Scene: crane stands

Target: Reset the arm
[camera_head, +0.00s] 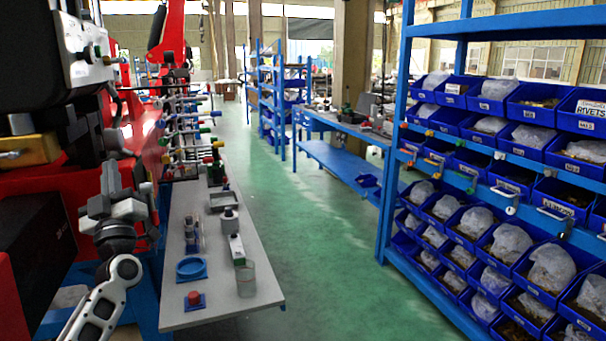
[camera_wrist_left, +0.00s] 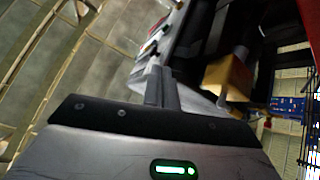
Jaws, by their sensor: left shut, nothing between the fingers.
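My left arm (camera_head: 102,298) comes in from the lower left in the head view. Its gripper (camera_head: 112,178) points upward in front of red and black machinery and left of the grey table. The fingers are shut and empty. In the left wrist view the fingers (camera_wrist_left: 163,88) show together above the dark gripper body, with the ceiling and a yellow block behind. My right arm and gripper are not in view.
A grey table (camera_head: 225,300) holds a blue ring (camera_head: 191,267), a red button on a blue base (camera_head: 194,298) and a clear cup (camera_head: 246,280). A blue rack of bins (camera_head: 470,200) stands at right. The green floor (camera_head: 310,230) between them is clear. The machine's yellow block (camera_head: 30,151) is near my gripper.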

